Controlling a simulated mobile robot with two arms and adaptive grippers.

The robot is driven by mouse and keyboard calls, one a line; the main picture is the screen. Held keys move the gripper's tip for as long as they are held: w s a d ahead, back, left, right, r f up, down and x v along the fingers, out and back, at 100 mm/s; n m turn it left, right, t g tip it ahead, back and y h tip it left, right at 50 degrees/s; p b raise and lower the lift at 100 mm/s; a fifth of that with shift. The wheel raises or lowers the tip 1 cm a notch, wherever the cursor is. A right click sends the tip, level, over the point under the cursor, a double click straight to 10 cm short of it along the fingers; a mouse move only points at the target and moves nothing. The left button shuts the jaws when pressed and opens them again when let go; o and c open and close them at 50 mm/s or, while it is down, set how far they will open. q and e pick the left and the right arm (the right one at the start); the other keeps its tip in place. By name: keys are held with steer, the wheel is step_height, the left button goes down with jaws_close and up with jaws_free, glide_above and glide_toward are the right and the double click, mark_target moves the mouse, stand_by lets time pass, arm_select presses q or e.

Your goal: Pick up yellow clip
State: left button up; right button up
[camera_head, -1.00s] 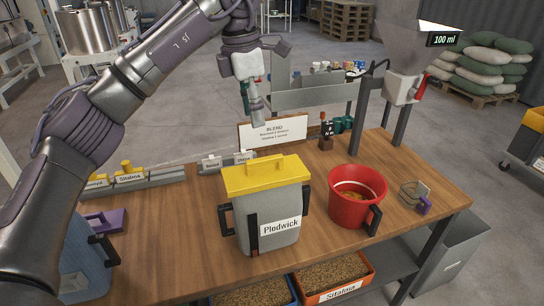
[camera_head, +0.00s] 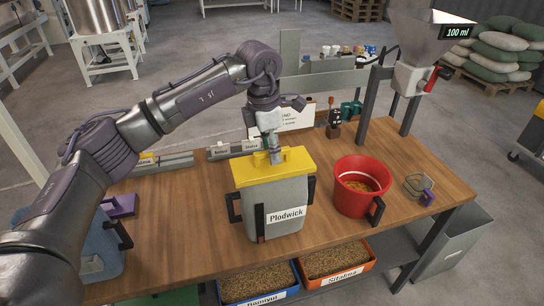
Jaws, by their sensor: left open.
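A yellow clip (camera_head: 255,172) sits across the top of the grey container (camera_head: 270,200) labelled Plodwick, which stands upright on the table. My left gripper (camera_head: 275,157) points down at the middle of this clip, with its fingertips at or just above the clip's raised grip. The jaws are open. The gripper hides part of the grip, and I cannot tell whether the fingers touch it. My right gripper is not in view.
The wooden table (camera_head: 185,215) also holds a red bucket (camera_head: 347,200) to the right, a wire-like scoop (camera_head: 420,186) and a blue container (camera_head: 88,245) at left. A label rail (camera_head: 232,150) and a sign (camera_head: 300,116) stand behind. A hopper (camera_head: 428,45) rises at right.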

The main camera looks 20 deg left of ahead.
arm_select(q)
steer(key=shift+w+f, duration=0.25)
steer(key=shift+f, duration=0.55)
steer(key=shift+s, duration=0.1)
jaws_close()
steer(key=shift+r, duration=0.2)
